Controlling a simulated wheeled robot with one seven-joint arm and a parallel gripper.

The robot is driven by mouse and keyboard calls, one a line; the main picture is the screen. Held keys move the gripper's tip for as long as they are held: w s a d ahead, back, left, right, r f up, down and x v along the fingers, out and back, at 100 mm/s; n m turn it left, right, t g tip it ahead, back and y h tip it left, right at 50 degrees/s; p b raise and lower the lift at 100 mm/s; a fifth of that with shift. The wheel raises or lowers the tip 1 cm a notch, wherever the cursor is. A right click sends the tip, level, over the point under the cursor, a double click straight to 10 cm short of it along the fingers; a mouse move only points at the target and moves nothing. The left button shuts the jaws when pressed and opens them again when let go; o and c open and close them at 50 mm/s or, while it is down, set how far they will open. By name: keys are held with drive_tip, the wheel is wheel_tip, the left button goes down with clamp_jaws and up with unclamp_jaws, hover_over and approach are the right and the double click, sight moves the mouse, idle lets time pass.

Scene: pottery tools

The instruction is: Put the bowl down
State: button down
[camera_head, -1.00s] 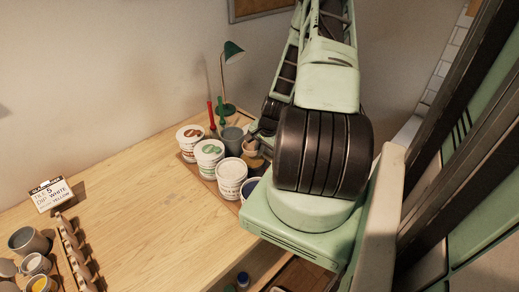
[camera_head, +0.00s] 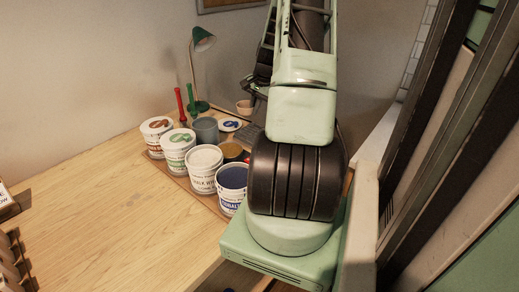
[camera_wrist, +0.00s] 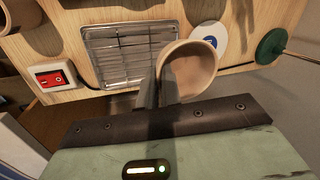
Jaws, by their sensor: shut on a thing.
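The bowl (camera_wrist: 190,72) is small, round and pale terracotta; I look into its empty inside in the wrist view. My gripper (camera_wrist: 158,88) is shut on the bowl's wall at its left side, one finger inside and one outside. In the head view the bowl (camera_head: 245,107) shows left of my arm, near the lamp base; my fingers are mostly hidden there. In the wrist view the bowl overlaps the right end of a metal wire rack (camera_wrist: 118,58). I cannot tell its height above the table.
A white disc with a blue spot (camera_wrist: 208,40) and the green lamp's base (camera_wrist: 270,47) lie beyond the bowl. A red switch box (camera_wrist: 52,79) sits left of the rack. Glaze tubs, including a cobalt one (camera_head: 231,185), stand nearby.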

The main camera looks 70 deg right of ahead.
drive_tip(key=shift+s+d+f, duration=0.15)
drive_tip(key=shift+d+f, duration=0.15)
drive_tip(key=shift+f, duration=0.95)
drive_tip(key=shift+s+d+f, duration=0.2)
drive_tip(key=shift+d+f, duration=0.1)
drive_tip(key=shift+f, duration=0.9)
drive_tip(key=shift+s+d+f, duration=0.15)
drive_tip(key=shift+d+f, duration=0.15)
drive_tip(key=shift+f, duration=0.95)
drive_tip(key=shift+f+b, duration=0.1)
drive_tip(key=shift+b, duration=0.2)
drive_tip(key=c, duration=1.6)
unclamp_jaws()
